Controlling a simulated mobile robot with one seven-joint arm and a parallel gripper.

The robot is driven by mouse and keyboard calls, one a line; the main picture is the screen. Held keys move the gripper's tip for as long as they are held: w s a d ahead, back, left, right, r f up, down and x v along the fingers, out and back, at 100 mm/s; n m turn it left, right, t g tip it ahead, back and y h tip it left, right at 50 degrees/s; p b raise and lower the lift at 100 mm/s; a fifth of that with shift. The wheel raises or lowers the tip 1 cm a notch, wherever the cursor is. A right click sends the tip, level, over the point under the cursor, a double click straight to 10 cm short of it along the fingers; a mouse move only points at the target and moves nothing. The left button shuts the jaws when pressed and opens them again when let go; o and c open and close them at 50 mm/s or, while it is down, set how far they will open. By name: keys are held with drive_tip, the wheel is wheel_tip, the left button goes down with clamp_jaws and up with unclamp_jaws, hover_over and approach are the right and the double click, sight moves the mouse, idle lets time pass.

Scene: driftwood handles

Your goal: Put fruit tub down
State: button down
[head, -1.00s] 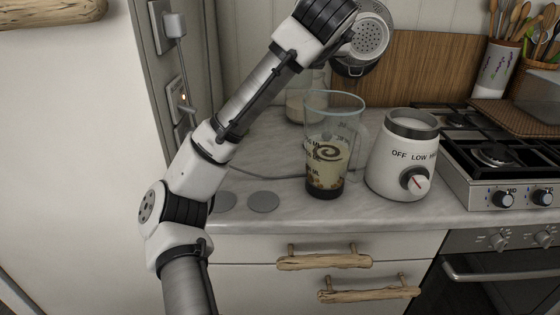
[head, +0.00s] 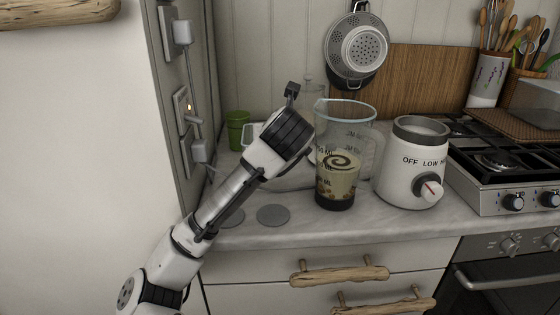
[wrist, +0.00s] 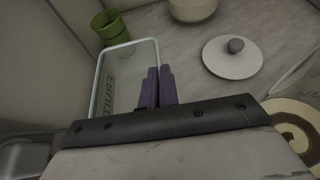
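The fruit tub (wrist: 127,58) is a clear, open box with a pale rim and dark lettering on its side, at the left of the wrist view. In the head view only a pale part of it (head: 249,131) shows behind my arm, at the back left of the counter. My gripper (wrist: 156,78) has its two dark purple fingers close together at the tub's right wall, and looks shut on that wall. The fingers are hidden behind my wrist in the head view. I cannot tell whether the tub's base touches the counter (head: 300,219).
A green cup (head: 237,128) stands close behind the tub by the wall. A white lid with a grey knob (wrist: 232,56) lies to the right. The blender jug (head: 341,165) and blender base (head: 412,165) stand right of my arm. Two grey discs (head: 272,215) lie in front.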

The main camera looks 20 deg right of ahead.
drive_tip(key=shift+f, duration=3)
drive_tip(key=shift+f, duration=0.1)
drive_tip(key=shift+f+b, duration=0.15)
drive_tip(key=shift+b, duration=0.15)
drive_tip(key=c, duration=1.7)
unclamp_jaws()
drive_tip(key=shift+r, duration=0.25)
drive_tip(key=v, duration=1.2)
